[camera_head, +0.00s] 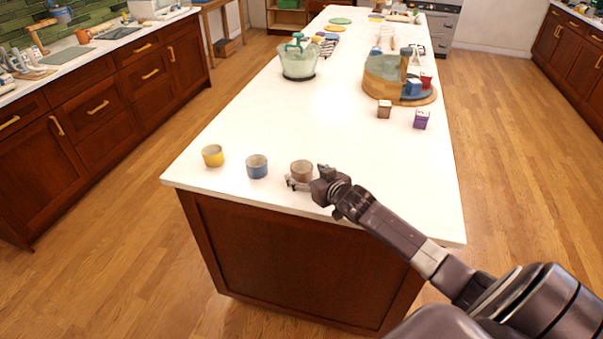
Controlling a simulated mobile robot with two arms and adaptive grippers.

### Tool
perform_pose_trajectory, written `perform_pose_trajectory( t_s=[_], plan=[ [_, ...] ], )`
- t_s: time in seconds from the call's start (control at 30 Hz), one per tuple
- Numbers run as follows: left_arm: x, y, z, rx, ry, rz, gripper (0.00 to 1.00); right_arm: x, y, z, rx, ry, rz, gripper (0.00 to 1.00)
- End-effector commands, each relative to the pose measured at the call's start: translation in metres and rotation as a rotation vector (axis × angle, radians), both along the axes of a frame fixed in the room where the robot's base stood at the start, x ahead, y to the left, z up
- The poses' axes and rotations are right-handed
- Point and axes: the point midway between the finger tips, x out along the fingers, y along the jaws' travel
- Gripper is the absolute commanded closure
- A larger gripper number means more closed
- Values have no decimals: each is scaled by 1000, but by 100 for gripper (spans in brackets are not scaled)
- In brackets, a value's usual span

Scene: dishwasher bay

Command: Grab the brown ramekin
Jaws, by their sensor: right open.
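The brown ramekin (302,170) stands upright near the front edge of the white island top, the rightmost of three ramekins in a row. My right gripper (298,182) reaches in from the right and is low at the ramekin's near side. One finger shows in front of the ramekin, and another part shows behind its right side. The jaws are open, with the ramekin at or between them; contact cannot be told. My left gripper is not in view.
A blue ramekin (257,167) and a yellow ramekin (213,155) stand to the left. The middle of the island top (300,120) is clear.

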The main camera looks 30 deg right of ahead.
Motion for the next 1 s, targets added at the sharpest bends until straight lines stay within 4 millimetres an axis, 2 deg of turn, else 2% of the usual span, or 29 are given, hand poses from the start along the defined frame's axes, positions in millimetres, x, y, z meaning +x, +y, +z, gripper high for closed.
perform_pose_trajectory(
  t_s=[0.17,0.33,0.47,0.7,1.0],
  plan=[
    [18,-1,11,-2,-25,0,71,19,-7,-5,1,1,-1,30],
    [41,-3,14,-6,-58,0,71,33,-9,-13,1,1,-1,30],
    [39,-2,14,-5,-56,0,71,37,-8,-15,0,1,0,30],
    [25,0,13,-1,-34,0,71,38,-8,-15,-1,1,0,30],
    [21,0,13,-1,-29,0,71,38,-9,-15,0,1,0,63]
  ],
)
